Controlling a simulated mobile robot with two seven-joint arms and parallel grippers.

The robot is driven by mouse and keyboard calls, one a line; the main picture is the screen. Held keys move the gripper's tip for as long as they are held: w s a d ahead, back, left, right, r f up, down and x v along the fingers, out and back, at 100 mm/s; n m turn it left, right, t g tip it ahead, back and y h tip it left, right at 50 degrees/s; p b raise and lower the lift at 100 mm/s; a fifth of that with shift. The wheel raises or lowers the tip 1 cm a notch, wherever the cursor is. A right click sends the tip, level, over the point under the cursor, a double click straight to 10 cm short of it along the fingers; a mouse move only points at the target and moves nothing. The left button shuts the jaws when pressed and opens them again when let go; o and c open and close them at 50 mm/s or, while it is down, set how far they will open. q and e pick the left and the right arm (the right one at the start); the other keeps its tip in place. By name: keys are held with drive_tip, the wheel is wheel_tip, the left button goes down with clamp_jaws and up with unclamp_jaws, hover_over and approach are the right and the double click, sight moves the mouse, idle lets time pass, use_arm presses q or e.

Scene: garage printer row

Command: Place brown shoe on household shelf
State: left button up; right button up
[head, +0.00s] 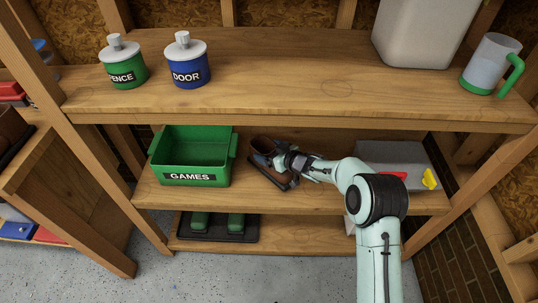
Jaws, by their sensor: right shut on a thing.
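The brown shoe (262,144) is at the middle shelf board, just right of the green GAMES bin. My right arm reaches in from the lower right, and my right gripper (272,162) is shut on the shoe. The gripper and wrist hide part of the shoe, so I cannot tell whether its sole rests on the board. The household shelf (300,118) is a wooden rack with several boards. My left gripper is not in view.
The GAMES bin (190,180) stands close on the left. A grey box (395,155) with red and yellow parts is to the right. FENCE (122,66) and DOOR (187,64) cans and a jug (490,65) stand on the top board.

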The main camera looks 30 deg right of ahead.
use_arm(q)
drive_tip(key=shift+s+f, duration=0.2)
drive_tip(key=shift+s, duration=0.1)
use_arm(e)
drive_tip(key=shift+f, duration=0.15)
drive_tip(key=shift+f, duration=0.2)
drive_tip(key=o, duration=1.7)
drive_tip(key=shift+f, duration=0.1)
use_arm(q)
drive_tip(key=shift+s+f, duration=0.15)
